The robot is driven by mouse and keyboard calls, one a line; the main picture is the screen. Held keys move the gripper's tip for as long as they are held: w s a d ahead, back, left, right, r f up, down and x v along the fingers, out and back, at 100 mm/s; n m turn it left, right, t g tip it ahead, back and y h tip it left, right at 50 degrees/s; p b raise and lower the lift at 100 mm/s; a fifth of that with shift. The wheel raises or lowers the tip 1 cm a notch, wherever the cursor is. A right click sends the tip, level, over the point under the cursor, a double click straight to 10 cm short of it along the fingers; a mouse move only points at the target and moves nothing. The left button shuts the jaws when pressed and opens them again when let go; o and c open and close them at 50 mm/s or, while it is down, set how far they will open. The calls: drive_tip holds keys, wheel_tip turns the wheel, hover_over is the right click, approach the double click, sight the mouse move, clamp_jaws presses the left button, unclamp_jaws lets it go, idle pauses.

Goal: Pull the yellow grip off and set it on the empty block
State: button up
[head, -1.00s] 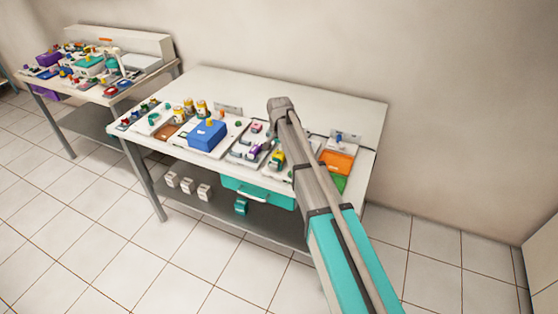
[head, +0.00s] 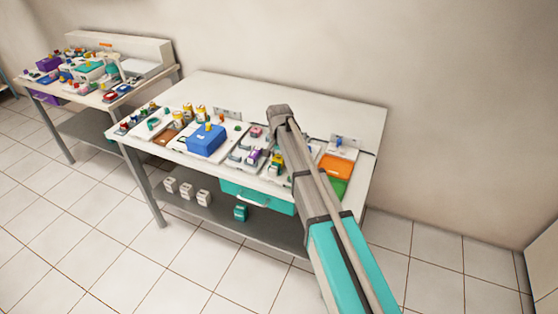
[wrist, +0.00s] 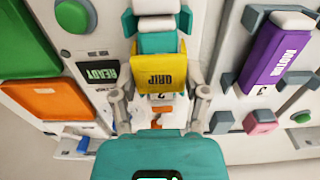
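The yellow grip (wrist: 161,74), lettered GRIP, sits on a teal and white piece (wrist: 157,42) in the wrist view. In the head view the yellow grip (head: 277,160) shows just left of my arm. My gripper (wrist: 160,88) has its two grey fingers apart, one on each side of the yellow grip. Narrow gaps seem to separate the fingers from it, though contact cannot be ruled out. In the head view my gripper is mostly hidden by the arm. I cannot tell which block is the empty one.
A purple MOTOR piece (wrist: 277,55) stands between grey blocks at right in the wrist view, with a pink piece (wrist: 260,122) nearby. An orange pad (wrist: 47,100), a green pad (wrist: 22,40) and a READY label (wrist: 98,72) lie left. A blue box (head: 206,139) stands farther left on the table.

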sight(279, 157)
clamp_jaws()
drive_tip(key=shift+r, duration=0.15)
idle(0.4)
drive_tip(key=shift+r+p, duration=0.2)
drive_tip(key=shift+p, duration=0.15)
drive_tip(key=shift+r+p, duration=1.3)
idle(0.8)
drive_tip(key=shift+r+p, duration=1.85)
